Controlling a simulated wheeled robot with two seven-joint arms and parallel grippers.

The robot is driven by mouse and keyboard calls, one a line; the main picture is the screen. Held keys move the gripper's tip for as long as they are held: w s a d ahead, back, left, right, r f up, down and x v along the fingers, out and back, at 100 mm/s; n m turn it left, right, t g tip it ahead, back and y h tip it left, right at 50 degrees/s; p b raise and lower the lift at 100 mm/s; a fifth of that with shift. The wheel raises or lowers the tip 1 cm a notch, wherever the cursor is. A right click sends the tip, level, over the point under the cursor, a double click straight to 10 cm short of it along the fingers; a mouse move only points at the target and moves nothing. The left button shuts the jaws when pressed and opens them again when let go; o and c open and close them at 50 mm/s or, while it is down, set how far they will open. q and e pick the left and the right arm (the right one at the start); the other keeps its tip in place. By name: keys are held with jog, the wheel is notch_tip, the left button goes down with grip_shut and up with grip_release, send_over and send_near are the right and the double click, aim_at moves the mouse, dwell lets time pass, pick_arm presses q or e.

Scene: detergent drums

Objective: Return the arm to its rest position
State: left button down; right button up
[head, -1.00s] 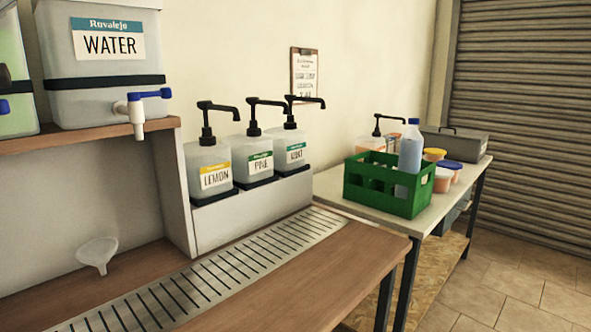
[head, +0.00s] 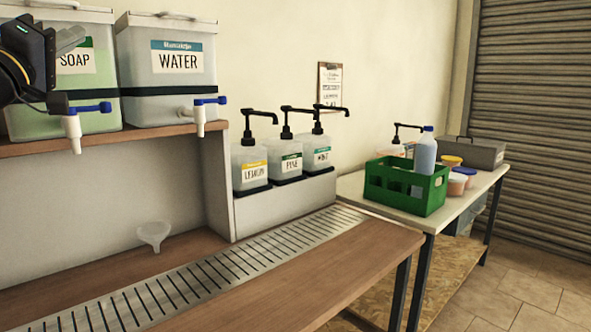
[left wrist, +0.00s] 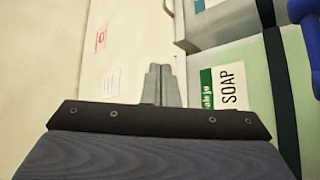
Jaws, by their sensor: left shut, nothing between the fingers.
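My left gripper (head: 70,40) shows at the top left of the head view, in front of the soap drum. Its fingers are together with nothing between them. In the left wrist view the shut fingers (left wrist: 160,84) point toward the pale wall, beside the soap drum. The soap drum (head: 90,118) holds greenish liquid and has a blue-levered tap. It also shows in the left wrist view (left wrist: 270,120), turned on its side. The water drum (head: 165,105) stands to its right on the same shelf. My right gripper is not in view.
Lemon, pine and mint pump bottles (head: 285,160) stand in a row. A white funnel (head: 154,234) stands on the counter behind the metal drain grate (head: 215,268). A green crate (head: 405,188) with a bottle (head: 425,153) is on the right-hand table. The front counter is clear.

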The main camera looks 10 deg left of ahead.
pick_arm(q)
jog(key=s+d+f+m+g+h, duration=0.15)
jog(key=d+f+g, duration=0.25)
jog(key=d+f, duration=0.5)
jog(key=s+d+f+m+g+h, duration=0.15)
jog(key=d+f+g, duration=0.3)
jog(key=f, duration=0.95)
jog(key=s+d+f+m+g, duration=0.1)
jog(key=s+d+f+g, duration=0.25)
jog(key=s+f, duration=0.6)
jog(key=s+d+f+m+g, duration=0.2)
jog(key=s+d+f+g, duration=0.15)
jog(key=f, duration=1.05)
jog(key=s+d+f+m+g, duration=0.15)
jog(key=s+d+f, duration=0.25)
jog(key=s+f, duration=0.55)
notch_tip(320, 180, up, 27)
jog(key=w+p, duration=0.1)
jog(key=p, duration=2.8)
jog(key=shift+w+g+y+p, duration=0.3)
jog(key=shift+g+y+p, duration=0.05)
jog(key=shift+g+y, duration=0.05)
jog(key=shift+a, duration=0.1)
